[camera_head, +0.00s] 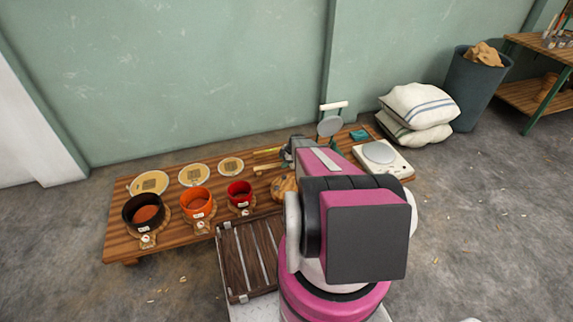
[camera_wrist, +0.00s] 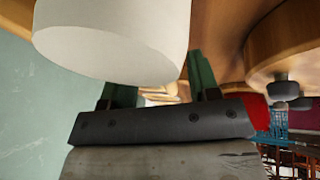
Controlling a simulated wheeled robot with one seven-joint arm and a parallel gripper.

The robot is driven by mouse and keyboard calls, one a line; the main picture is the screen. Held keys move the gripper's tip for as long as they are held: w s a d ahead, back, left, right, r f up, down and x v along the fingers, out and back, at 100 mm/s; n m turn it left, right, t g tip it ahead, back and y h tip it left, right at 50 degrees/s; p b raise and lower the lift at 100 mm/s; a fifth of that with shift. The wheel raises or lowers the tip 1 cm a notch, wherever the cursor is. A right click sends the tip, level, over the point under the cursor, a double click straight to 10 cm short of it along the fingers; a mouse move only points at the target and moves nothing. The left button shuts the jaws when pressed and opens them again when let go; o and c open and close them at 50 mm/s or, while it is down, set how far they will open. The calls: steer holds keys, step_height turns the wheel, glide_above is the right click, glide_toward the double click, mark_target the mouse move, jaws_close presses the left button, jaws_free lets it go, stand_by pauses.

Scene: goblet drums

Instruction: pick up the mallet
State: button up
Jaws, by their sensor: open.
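A large pale white cylinder (camera_wrist: 110,40) fills the upper left of the wrist view, very close to my gripper and overlapping the left finger; it may be the mallet's head, but I see no handle on it. In the head view a white bar-shaped piece (camera_head: 334,106) stands up at the back of the low bench, beyond my arm; I cannot tell if it is the same thing. My gripper (camera_wrist: 160,78) is open, with its two green fingers apart and nothing clearly between them. In the head view my own arm hides most of the gripper and the bench around it.
The wooden bench (camera_head: 120,240) holds black (camera_head: 143,212), orange (camera_head: 198,203) and red (camera_head: 240,195) pots, with several pale discs behind. A white scale-like device (camera_head: 383,157) sits at the right end. A slatted wooden rack (camera_head: 250,258) is in front. A green wall (camera_head: 200,80) stands behind.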

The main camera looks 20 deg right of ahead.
steer(key=x, duration=0.3)
steer(key=shift+f, duration=0.15)
jaws_close()
